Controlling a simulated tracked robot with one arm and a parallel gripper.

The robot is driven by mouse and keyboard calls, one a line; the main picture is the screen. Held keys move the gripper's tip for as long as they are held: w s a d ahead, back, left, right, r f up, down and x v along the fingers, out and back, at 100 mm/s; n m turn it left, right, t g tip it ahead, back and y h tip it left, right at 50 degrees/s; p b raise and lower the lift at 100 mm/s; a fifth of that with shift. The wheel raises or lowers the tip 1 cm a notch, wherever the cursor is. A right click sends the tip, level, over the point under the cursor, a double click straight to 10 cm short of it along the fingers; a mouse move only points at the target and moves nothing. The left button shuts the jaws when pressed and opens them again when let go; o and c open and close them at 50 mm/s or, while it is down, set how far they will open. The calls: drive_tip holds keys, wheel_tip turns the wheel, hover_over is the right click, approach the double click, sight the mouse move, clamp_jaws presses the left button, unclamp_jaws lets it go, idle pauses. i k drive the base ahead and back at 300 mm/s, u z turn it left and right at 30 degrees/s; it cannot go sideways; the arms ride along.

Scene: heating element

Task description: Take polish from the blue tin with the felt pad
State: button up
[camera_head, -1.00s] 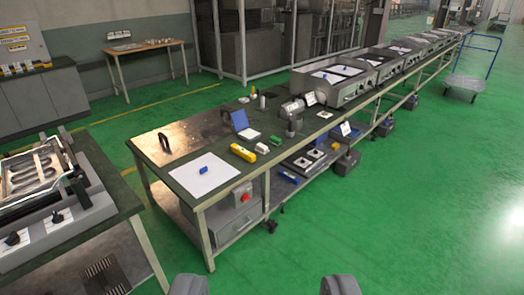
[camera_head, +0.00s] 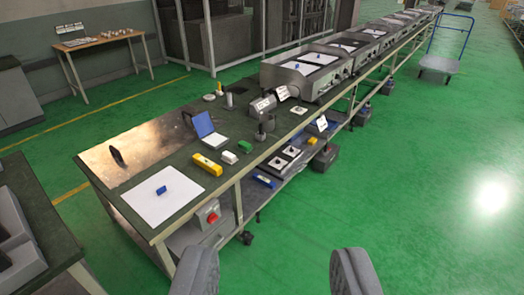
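A blue open case (camera_head: 203,124) with a raised lid and a white inside stands on the long workbench; it may be the blue tin, but I cannot tell. A small green-and-white block (camera_head: 229,157) and a green block (camera_head: 244,146) lie to its right; I cannot tell whether either is the felt pad. A small blue piece (camera_head: 161,190) rests on a white sheet (camera_head: 160,203) near the bench's front end. My gripper (camera_head: 275,275) is open and empty at the bottom of the view, its two fingers wide apart over the floor, away from the bench.
A yellow block (camera_head: 207,165) lies on the bench before the case. A grey clamp-like device (camera_head: 264,108) and several steel units stand farther along. The lower shelf holds white plates. A red-buttoned box (camera_head: 207,214) hangs under the bench.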

sight(230, 158)
drive_tip(key=z, duration=0.15)
drive_tip(key=i, duration=1.55)
drive_tip(key=u, duration=0.35)
drive_tip(key=i, duration=1.75)
drive_tip(key=u, duration=0.45)
